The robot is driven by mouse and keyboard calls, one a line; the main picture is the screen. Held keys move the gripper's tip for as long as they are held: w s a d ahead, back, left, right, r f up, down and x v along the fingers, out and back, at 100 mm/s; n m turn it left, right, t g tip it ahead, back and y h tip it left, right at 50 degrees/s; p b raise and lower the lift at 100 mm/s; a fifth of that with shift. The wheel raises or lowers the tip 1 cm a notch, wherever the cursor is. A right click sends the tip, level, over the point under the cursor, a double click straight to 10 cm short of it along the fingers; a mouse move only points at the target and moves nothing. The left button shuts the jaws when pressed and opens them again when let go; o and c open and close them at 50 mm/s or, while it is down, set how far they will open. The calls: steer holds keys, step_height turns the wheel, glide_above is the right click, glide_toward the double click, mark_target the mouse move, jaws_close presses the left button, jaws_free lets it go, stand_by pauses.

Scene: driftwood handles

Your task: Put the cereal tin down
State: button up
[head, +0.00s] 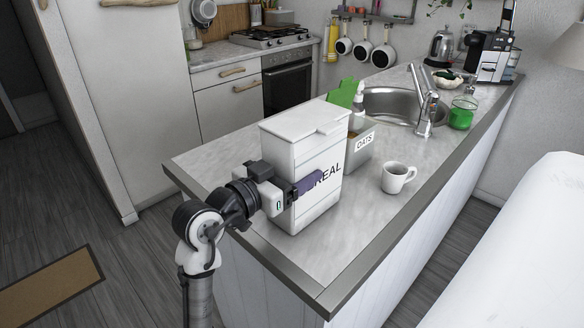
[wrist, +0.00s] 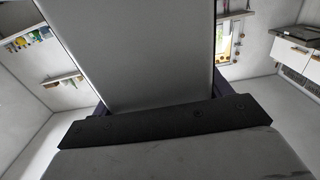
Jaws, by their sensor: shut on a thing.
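The cereal tin (head: 285,140) is a tall white box with a lid and the letters "REAL" showing on its front. It stands upright at the near end of the grey counter (head: 225,155); I cannot tell whether its base touches the top. My gripper (head: 308,184) is shut on the cereal tin from the left, with a dark finger across its front that hides part of the lettering. In the wrist view the tin's plain grey side (wrist: 150,50) fills the middle between the two fingers.
A white mug (head: 396,178) stands right of the tin. An oats box (head: 362,142) is close behind it, partly hidden. Farther back are the sink (head: 388,106), the tap (head: 428,105), a green glass (head: 462,113) and a coffee machine (head: 492,58). The counter's near right stretch is bare.

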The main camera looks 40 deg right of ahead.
steer(key=shift+f, duration=0.15)
steer(key=o, duration=1.3)
steer(key=shift+s+a+r+b, duration=0.15)
steer(key=shift+a+b, duration=0.45)
steer(key=shift+a, duration=1.4)
steer(key=shift+s+a+b, duration=0.2)
steer(key=shift+a+b, duration=0.35)
steer(key=shift+a, duration=1.45)
steer(key=shift+s+a+r+b, duration=0.15)
steer(key=shift+a+b, duration=0.45)
steer(key=shift+a, duration=1.4)
